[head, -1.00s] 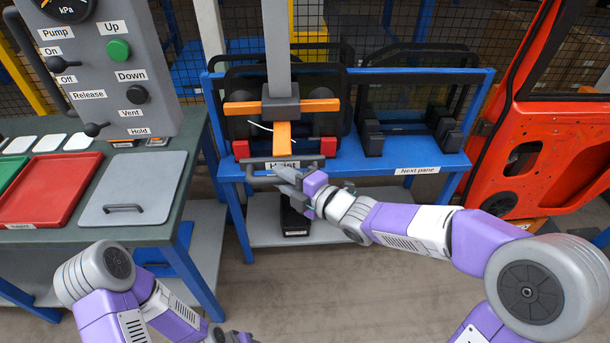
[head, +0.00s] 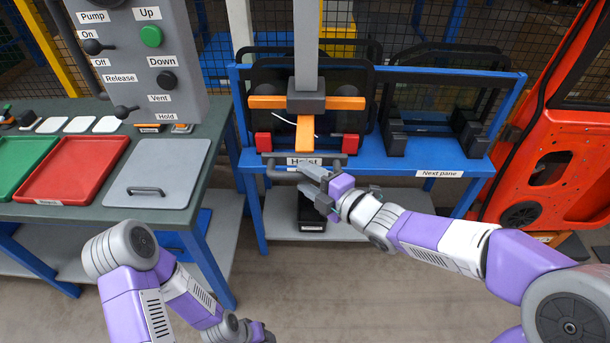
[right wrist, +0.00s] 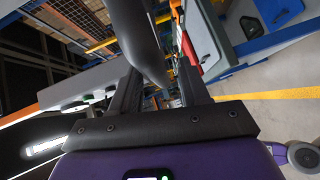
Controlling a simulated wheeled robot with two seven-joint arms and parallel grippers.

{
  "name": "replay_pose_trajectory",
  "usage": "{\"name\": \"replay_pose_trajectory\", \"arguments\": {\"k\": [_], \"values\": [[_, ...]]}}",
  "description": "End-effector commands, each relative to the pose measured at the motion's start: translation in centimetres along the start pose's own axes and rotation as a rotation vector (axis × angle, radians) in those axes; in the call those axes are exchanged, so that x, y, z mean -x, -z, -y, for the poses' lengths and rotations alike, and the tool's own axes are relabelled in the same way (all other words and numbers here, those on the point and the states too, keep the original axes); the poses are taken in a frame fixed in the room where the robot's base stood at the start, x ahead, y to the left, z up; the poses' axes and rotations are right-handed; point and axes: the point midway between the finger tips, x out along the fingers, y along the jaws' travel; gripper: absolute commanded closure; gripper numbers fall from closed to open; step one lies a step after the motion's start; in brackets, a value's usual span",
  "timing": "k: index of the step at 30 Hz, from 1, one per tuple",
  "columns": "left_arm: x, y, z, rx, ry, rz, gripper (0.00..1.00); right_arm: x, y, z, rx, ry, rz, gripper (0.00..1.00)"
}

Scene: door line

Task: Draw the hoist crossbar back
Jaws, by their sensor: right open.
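The hoist is a grey column (head: 306,45) with a dark block and orange arms (head: 265,102), in front of a black-framed pane. Below it, a grey bar (head: 278,174) runs across the front by the "Hoist" label. My right gripper (head: 308,181) is open at this bar's right part. In the right wrist view, a dark grey bar (right wrist: 143,38) reaches between the open fingers (right wrist: 160,92); I cannot tell if they touch it. My left gripper (head: 262,332) is low at the bottom edge, away from the hoist; its fingers are too unclear to read.
The blue rack (head: 420,162) holds black pane holders at right. An orange-red door (head: 555,150) stands at far right. At left, a bench carries a red tray (head: 72,168), a grey lid (head: 160,172) and a control panel (head: 135,60). Floor in front is clear.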

Motion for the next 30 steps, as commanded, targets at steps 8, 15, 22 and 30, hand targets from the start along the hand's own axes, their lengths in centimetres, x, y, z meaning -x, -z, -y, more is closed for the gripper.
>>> {"name": "replay_pose_trajectory", "arguments": {"k": [8, 15, 22, 30], "values": [[1.2, -0.1, -0.4, 0.000, 0.000, 0.000, 0.50, 4.8, 0.0, -0.2, -0.001, -0.001, 0.004, 0.54], [1.4, -0.1, -0.5, 0.000, 0.000, 0.000, 0.50, 6.3, 0.1, 0.0, -0.001, 0.001, 0.000, 0.54], [1.4, -0.1, -0.5, 0.000, 0.000, 0.000, 0.50, 6.3, 0.1, 0.0, -0.001, 0.001, -0.001, 0.54], [1.4, -0.1, -0.5, 0.000, 0.000, 0.000, 0.50, 6.3, 0.1, 0.0, -0.001, 0.001, -0.001, 0.54]]}}
